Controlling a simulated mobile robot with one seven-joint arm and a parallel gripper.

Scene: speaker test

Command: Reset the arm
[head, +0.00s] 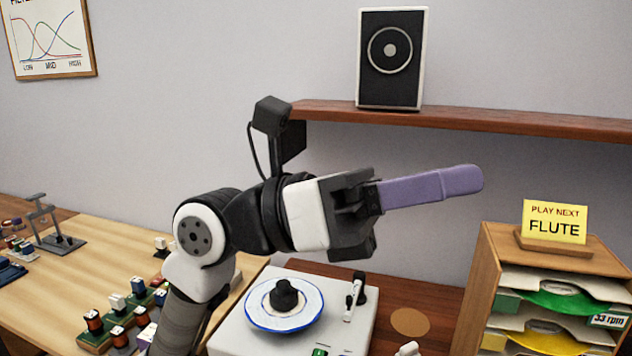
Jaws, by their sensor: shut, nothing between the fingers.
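My arm rises from the bottom of the head view and bends to the right. My gripper (474,181) points right in mid-air, with its long purple fingers together and nothing between them. It is above and to the right of the record player (240,335), well clear of it, and below the wall shelf. A part of the bench behind my arm is hidden.
A speaker (390,58) stands on the shelf (480,118). A wooden rack (470,300) with record sleeves stands at right, bearing a yellow "PLAY NEXT FLUTE" card (554,222). Small electrical parts (118,318) cover the bench (60,300) at left.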

